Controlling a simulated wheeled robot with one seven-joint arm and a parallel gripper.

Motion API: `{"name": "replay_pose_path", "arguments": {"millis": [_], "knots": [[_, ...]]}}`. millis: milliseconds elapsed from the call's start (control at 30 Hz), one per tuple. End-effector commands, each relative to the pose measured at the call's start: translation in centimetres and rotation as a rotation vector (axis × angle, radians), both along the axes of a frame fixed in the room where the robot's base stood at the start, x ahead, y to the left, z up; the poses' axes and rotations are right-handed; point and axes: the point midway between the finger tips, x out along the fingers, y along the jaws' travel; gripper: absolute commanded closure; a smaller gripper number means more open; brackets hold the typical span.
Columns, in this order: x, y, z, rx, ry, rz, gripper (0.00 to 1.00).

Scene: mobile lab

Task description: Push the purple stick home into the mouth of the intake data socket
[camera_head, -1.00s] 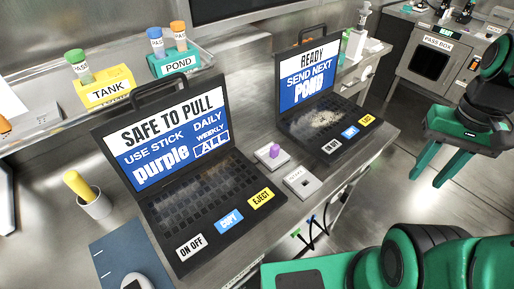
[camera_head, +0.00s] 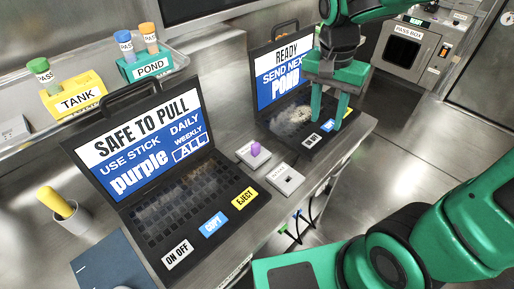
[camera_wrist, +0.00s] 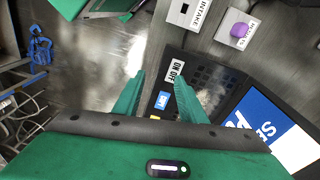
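The purple stick (camera_head: 255,149) stands upright in a small grey socket block (camera_head: 244,157) between the two laptops; only its rounded purple top shows. It also shows at the top of the wrist view (camera_wrist: 239,30). The intake data socket (camera_head: 290,179) is the similar grey block just right of and nearer than it, with a dark mouth that looks empty; its INTAKE label shows in the wrist view (camera_wrist: 198,16). My gripper (camera_head: 329,112) is open and empty, fingers down, above the right laptop's keyboard, behind and right of both blocks.
The left laptop (camera_head: 205,180) reads SAFE TO PULL, USE STICK purple; the right laptop (camera_head: 281,70) reads READY, SEND NEXT POND. A cup (camera_head: 70,220) with a yellow stick is at the left. Dark cables hang below the bench edge by the sockets.

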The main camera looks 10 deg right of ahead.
Motion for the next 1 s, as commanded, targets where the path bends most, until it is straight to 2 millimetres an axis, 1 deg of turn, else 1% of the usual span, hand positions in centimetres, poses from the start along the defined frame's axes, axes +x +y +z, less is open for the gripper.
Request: {"name": "replay_pose_path", "arguments": {"millis": [33,67,100,167,200,300,400,500,567,667,800,900,1000], "knots": [[1.2,2.6,-0.3,-0.004,-0.005,-0.007,0.62],[1.7,4.0,-0.4,-0.006,-0.011,-0.02,0.62],[2.4,5.9,-0.6,-0.007,-0.019,-0.036,0.62],[3.1,8.6,-0.8,-0.006,-0.03,-0.062,0.62],[3.4,10.3,-1.1,-0.006,-0.035,-0.078,0.62],[3.9,13.9,-1.5,-0.002,-0.048,-0.113,0.62],[4.1,16.4,-1.9,0.003,-0.058,-0.138,0.62],[4.1,17.7,-2.2,0.006,-0.063,-0.155,0.62],[4.1,18.1,-2.6,0.005,-0.062,-0.159,0.62],[4.2,18.0,-3.8,0.005,-0.063,-0.164,0.62],[4.4,17.6,-5.9,0.005,-0.062,-0.166,0.62],[4.5,17.5,-7.0,0.006,-0.063,-0.165,0.62],[4.5,17.4,-7.6,0.007,-0.063,-0.165,0.62]]}}
